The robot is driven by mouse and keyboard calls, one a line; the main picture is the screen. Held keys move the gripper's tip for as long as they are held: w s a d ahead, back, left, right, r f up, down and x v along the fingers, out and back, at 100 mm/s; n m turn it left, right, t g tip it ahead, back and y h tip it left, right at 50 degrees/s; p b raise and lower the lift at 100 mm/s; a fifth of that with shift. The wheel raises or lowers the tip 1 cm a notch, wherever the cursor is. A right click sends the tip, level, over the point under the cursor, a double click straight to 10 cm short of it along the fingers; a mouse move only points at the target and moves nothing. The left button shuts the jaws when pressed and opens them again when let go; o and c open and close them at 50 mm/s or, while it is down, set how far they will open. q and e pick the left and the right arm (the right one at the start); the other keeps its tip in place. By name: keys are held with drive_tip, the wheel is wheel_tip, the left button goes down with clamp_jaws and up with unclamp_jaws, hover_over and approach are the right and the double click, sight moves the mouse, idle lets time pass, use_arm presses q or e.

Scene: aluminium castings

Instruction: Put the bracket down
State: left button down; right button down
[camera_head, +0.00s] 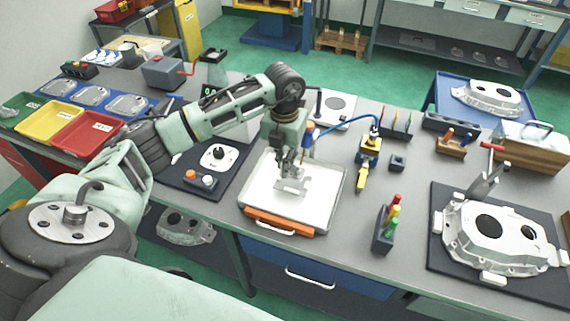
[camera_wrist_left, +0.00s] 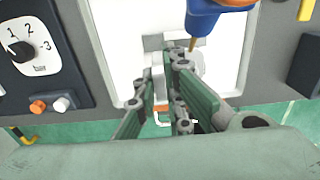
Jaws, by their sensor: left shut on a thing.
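The bracket (camera_head: 292,184) is a small light-grey metal piece at the tips of my left gripper (camera_head: 288,168). My left gripper is shut on it, above or at the white surface of the tray (camera_head: 263,205). I cannot tell whether the bracket touches the tray. In the left wrist view, the left gripper (camera_wrist_left: 165,95) points down at the tray (camera_wrist_left: 115,40), and its fingers hide part of the bracket (camera_wrist_left: 152,44). My right gripper is not in view.
A dark panel with a dial (camera_head: 219,157) lies left of the tray. A blue and yellow tool (camera_head: 369,160) and a marker holder (camera_head: 383,236) stand to the right. A large casting (camera_head: 470,249) rests on a dark mat further right. Bare table lies between the holder and the tray.

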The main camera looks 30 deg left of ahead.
use_arm(q)
wheel_tip(320, 180, down, 2)
drive_tip(key=shift+f+p, duration=0.25)
drive_tip(key=shift+p, duration=0.65)
drive_tip(key=shift+f, duration=0.6)
drive_tip(key=c, duration=2.1)
unclamp_jaws()
